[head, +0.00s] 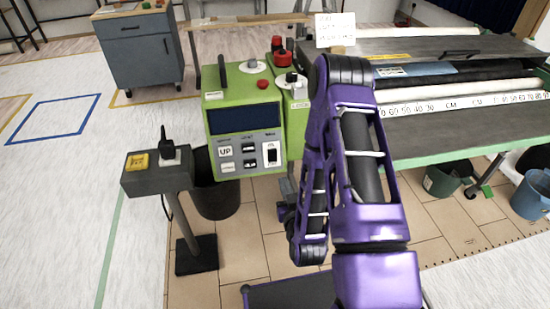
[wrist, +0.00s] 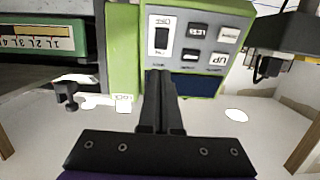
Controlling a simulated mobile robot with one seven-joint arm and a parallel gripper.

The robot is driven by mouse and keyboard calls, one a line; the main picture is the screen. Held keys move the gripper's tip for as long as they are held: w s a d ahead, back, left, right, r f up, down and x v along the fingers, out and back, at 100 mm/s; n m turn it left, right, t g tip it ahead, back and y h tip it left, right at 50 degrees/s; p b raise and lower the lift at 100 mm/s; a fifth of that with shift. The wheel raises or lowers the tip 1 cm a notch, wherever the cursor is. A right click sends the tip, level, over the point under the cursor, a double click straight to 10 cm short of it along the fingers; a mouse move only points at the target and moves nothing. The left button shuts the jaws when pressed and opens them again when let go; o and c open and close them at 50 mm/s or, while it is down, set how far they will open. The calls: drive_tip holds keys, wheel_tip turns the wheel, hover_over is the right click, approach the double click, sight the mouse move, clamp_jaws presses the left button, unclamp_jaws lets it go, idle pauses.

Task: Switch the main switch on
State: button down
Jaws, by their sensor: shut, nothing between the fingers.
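The green control box (head: 245,110) of the machine has a grey front panel with a dark display. At the panel's right edge in the head view is a white plate with a black rocker switch (head: 271,154), which looks like the main switch; its position is too small to read. In the wrist view the panel appears upside down, with this switch (wrist: 161,38) near the top middle. My gripper (wrist: 160,74) is shut and empty. Its fingertips appear just below the switch plate in the picture; I cannot tell whether they touch the panel. The head view does not clearly show the gripper.
The panel's UP button (head: 225,151) and other small buttons sit beside the switch. Red knobs (head: 283,58) are on top of the box. A grey pedestal (head: 158,174) with a yellow button stands left. The pasting table (head: 455,135) is right, with buckets below.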

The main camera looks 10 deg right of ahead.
sight(272, 152)
drive_tip(key=w, duration=0.4)
drive_tip(key=w+f, duration=0.1)
drive_tip(key=w, duration=0.4)
drive_tip(key=w+f, duration=0.1)
drive_tip(key=w, duration=0.3)
drive_tip(key=shift+w+f+b, duration=0.2)
drive_tip(key=shift+w+b, duration=0.15)
drive_tip(key=shift+w, duration=0.1)
